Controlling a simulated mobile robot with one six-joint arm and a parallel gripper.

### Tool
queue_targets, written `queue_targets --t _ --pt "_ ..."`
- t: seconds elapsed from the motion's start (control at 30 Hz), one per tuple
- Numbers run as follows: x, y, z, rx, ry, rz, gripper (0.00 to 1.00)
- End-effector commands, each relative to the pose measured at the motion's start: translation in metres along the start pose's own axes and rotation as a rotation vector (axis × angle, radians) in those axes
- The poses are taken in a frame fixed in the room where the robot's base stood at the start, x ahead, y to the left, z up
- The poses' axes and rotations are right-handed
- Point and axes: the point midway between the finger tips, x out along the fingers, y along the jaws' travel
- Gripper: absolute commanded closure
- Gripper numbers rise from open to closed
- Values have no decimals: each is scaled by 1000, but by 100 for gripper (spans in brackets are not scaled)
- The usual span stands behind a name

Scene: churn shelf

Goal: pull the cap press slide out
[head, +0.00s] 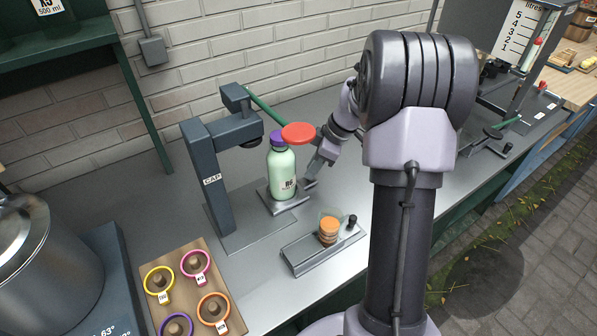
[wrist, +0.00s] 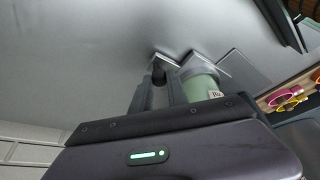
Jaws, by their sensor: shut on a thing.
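The cap press (head: 212,180) is a dark grey stand marked CAP, with a green lever (head: 264,112) ending in a red disc (head: 298,133). Its metal slide (head: 277,206) carries an upright pale green bottle (head: 283,175) with a purple cap (head: 279,140). The bottle stands in front of the press head. My gripper (head: 311,180) is low at the slide's right end, just right of the bottle. In the wrist view my gripper (wrist: 159,88) is shut on the slide's dark knob (wrist: 158,74); the bottle (wrist: 200,82) is close beside the right finger.
A second metal slide (head: 305,252) with an orange-topped cup (head: 328,230) and a black knob lies in front. A wooden board (head: 190,288) with coloured rings on pegs and a large pot (head: 45,260) stand at the left.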

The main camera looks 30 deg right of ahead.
Motion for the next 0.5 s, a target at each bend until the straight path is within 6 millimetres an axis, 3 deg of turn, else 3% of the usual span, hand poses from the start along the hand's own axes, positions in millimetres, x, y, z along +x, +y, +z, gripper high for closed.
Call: queue_targets --t 0.2,0.5 --pt "-12 25 21 0 1 3 100" --pt "-14 35 31 -1 1 3 100"
